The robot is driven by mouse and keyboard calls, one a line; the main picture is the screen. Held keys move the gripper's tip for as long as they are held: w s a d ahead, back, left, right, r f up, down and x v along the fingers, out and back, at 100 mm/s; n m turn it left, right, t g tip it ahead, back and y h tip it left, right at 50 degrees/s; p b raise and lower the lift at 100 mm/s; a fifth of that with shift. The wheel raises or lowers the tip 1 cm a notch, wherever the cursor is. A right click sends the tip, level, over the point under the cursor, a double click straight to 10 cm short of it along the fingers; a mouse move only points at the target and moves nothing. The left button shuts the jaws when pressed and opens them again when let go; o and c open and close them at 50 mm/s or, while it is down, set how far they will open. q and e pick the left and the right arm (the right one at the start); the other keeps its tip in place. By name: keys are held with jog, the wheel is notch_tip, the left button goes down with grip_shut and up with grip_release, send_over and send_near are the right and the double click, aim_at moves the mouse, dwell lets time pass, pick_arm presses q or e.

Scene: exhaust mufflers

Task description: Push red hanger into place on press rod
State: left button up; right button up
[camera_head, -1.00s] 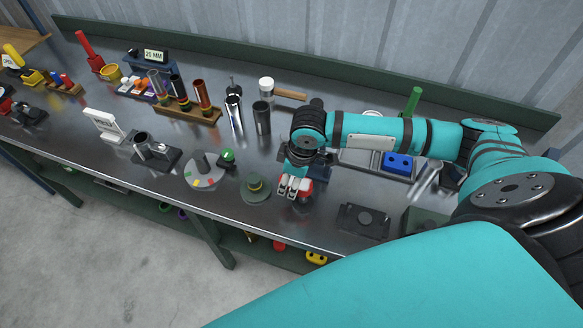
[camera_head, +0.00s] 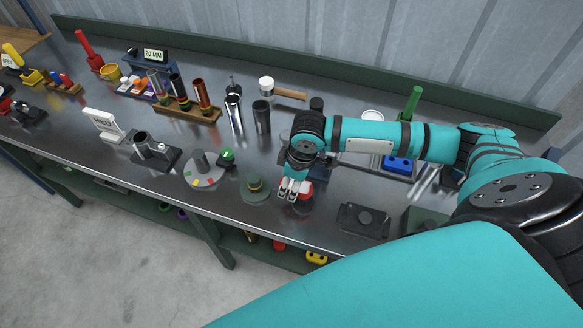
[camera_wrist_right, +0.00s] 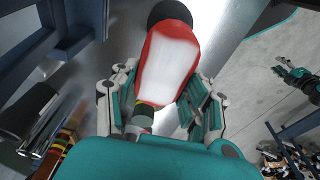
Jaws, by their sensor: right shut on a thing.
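My right gripper (camera_head: 294,190) is low over the bench near its front edge. In the right wrist view the right gripper (camera_wrist_right: 160,100) is shut around a glossy red piece (camera_wrist_right: 168,62) with a black far end. The red piece (camera_head: 307,188) shows only partly beside the fingers in the head view. A grey rod (camera_wrist_right: 139,122) with dark, yellow and green bands lies between the palm and the red piece. The fingers hide the contact, and I cannot tell how far the red piece sits on a rod. My left gripper (camera_wrist_right: 296,78) appears small over the floor, its jaws unclear.
A wooden rack (camera_head: 188,112) with tubes and a mallet (camera_head: 289,94) lie farther back.

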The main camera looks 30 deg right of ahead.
jog(key=shift+f, duration=0.2)
jog(key=o, duration=1.1)
jog(key=shift+o, duration=0.2)
jog(key=shift+r, duration=0.2)
notch_tip(320, 180, up, 12)
jog(key=s+d, duration=0.1)
jog(key=shift+s+d+f, duration=0.15)
jog(key=shift+s+f, duration=0.05)
jog(key=shift+f, duration=0.05)
